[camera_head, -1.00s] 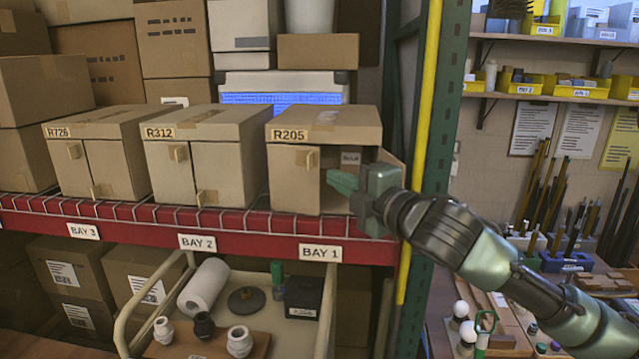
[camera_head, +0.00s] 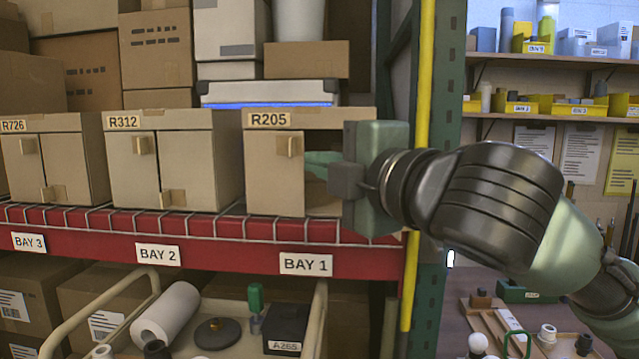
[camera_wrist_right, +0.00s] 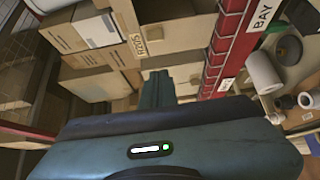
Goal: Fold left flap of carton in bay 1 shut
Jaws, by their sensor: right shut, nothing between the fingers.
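The bay 1 carton, marked R205 (camera_head: 320,117), stands on the red-edged shelf. Its left flap (camera_head: 274,184) lies across the left half of the front, with a small tab (camera_head: 289,146) near its top. The right half shows a dark opening (camera_head: 325,137). My right gripper (camera_head: 312,161) is shut and empty, its fingertips in front of the opening by the left flap's free edge. I cannot tell whether they touch. The gripper body hides the carton's right side. The shut fingers (camera_wrist_right: 157,88) also show in the right wrist view. My left gripper is not in view.
Carton R312 (camera_head: 180,130) and carton R726 (camera_head: 70,125) stand to the left. A green rack post (camera_head: 440,100) with a yellow strip rises right of bay 1. A cart with a paper roll (camera_head: 165,315) and a black box (camera_head: 287,328) sits below.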

